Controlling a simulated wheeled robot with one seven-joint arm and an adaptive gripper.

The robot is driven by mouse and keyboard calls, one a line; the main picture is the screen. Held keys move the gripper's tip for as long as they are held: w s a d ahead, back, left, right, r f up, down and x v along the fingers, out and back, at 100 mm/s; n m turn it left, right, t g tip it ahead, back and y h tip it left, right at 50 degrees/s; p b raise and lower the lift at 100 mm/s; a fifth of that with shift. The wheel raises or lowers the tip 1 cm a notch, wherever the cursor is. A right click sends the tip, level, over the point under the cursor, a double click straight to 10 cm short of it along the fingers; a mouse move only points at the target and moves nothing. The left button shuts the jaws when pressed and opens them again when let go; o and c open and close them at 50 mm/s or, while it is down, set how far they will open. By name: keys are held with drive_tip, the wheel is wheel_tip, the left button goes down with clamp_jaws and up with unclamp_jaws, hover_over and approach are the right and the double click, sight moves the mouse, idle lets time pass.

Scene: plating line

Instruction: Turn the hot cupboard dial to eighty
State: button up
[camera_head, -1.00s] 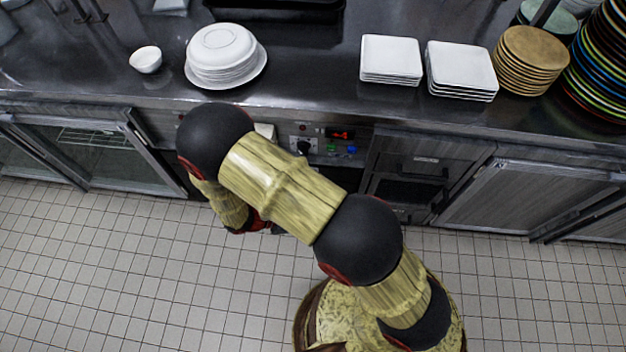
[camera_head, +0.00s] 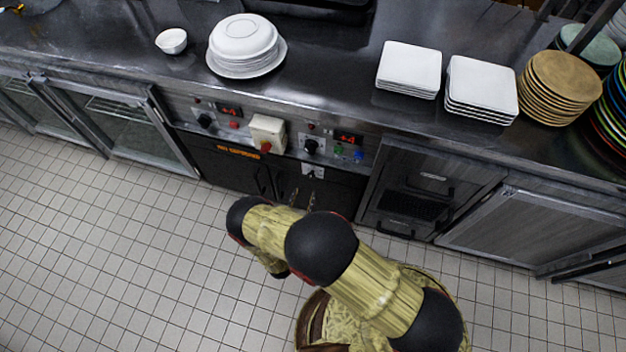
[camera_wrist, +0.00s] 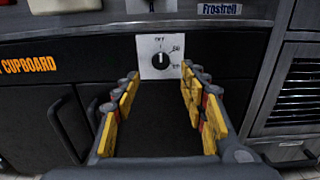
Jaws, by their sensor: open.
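The hot cupboard dial (camera_wrist: 161,60) is a black knob on a white square plate, centred near the top of the wrist view. Its white mark points straight up at OFF; small numbers stand to its right. In the head view its plate (camera_head: 312,171) is small, below the control panel. The orange cupboard lettering (camera_wrist: 28,66) is left of the dial. My gripper (camera_wrist: 160,82) is open and empty, its yellow-padded fingers spread on either side below the dial, which lies beyond the tips.
Above the dial runs a control panel with other black knobs (camera_head: 311,146), a white box with a red button (camera_head: 267,133) and red displays. Black cupboard doors (camera_wrist: 48,122) lie below. A steel grille unit (camera_wrist: 292,85) is at right. Plates (camera_head: 243,46) stand on the counter. The tiled floor is open.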

sight(311, 177)
drive_tip(key=shift+r+b+x, duration=0.2)
drive_tip(key=shift+b+x, duration=0.55)
drive_tip(key=shift+x, duration=3.15)
drive_tip(key=c, duration=0.3)
drive_tip(key=c, duration=0.7)
clamp_jaws()
